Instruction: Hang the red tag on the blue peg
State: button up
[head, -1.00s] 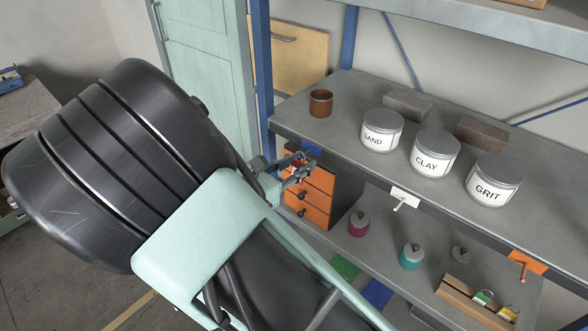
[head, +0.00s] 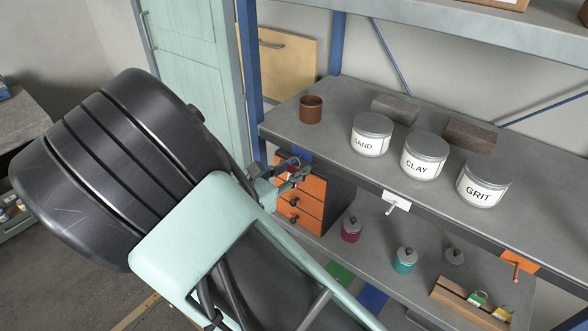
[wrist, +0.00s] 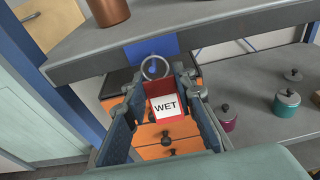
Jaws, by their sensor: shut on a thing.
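My gripper (head: 296,176) is in front of the bench's front edge. In the wrist view my gripper (wrist: 160,92) is shut on the red tag (wrist: 151,88), which has a white "WET" label and a metal ring (wrist: 154,67) at its top. The tag is mostly hidden by the fingers in the head view. The blue peg's plate (wrist: 150,48) is on the bench edge just behind the ring; it also shows in the head view (head: 302,154). The peg's rod is not clear, and I cannot tell whether the ring is around it.
A white peg (head: 396,201) and an orange peg (head: 518,264) are farther right along the edge. An orange drawer unit (head: 300,207) stands below my gripper. Lidded jars and a wooden tray (head: 466,303) with green and yellow tags are on the lower shelf.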

jog(key=o, duration=0.9)
